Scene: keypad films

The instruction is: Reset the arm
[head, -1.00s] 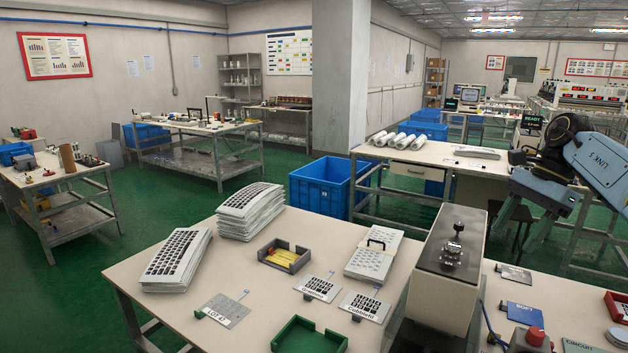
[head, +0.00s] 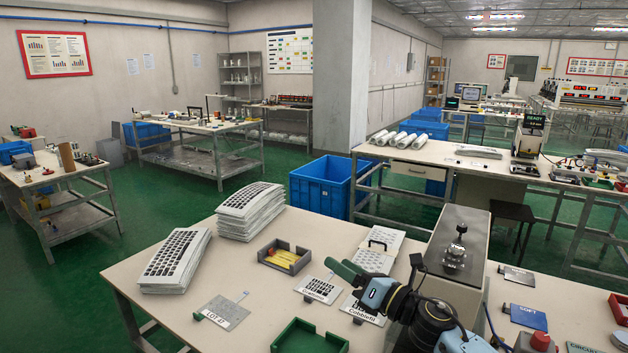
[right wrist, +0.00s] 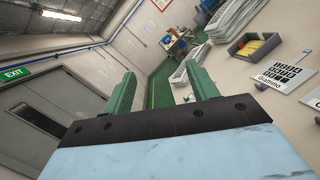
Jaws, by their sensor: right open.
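My right gripper (head: 372,262) is over the front part of the near table, with its green fingers spread and nothing between them. In the right wrist view, its two green fingers (right wrist: 162,75) stand apart and empty. In the head view it partly hides the Cobblefill keypad film (head: 362,310) and the white perforated plate (head: 376,250). The Grafimo keypad film (head: 320,289) lies flat just left of it and also shows in the right wrist view (right wrist: 280,76). My left gripper is not in view.
A metal press-like block (head: 462,240) stands close right of my arm. A grey tray with yellow pieces (head: 284,256), a green tray (head: 298,345), a LOT 47 plate (head: 222,311) and stacks of keypad sheets (head: 175,262) lie to the left. A red button (head: 540,340) is at the right.

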